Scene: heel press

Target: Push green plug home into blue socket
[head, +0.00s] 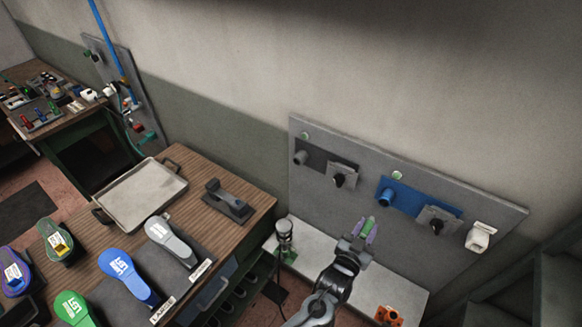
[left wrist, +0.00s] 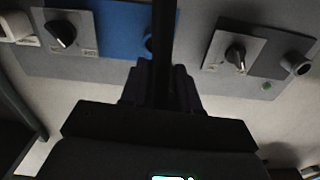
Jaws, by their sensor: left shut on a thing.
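The blue socket (head: 385,197) is a short round tube sticking out of a blue plate (head: 408,199) on the grey wall panel. In the left wrist view the socket (left wrist: 149,42) is partly hidden behind a dark upright shape between my fingers. My left gripper (head: 364,235) is just below and in front of the socket in the head view, apart from it. It is shut on a small piece with green and purple showing, which I take for the green plug (head: 372,232). The plug is mostly covered by the fingers, and its tip is hard to make out. My right gripper is not in view.
Black knobs (head: 340,179) and a grey tube (head: 301,157) stick out of the panel (head: 330,140) beside the blue plate. A pale ledge (head: 400,277) below holds an orange block (head: 388,315). A wooden table (head: 188,215) with a tray (head: 142,194) stands left.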

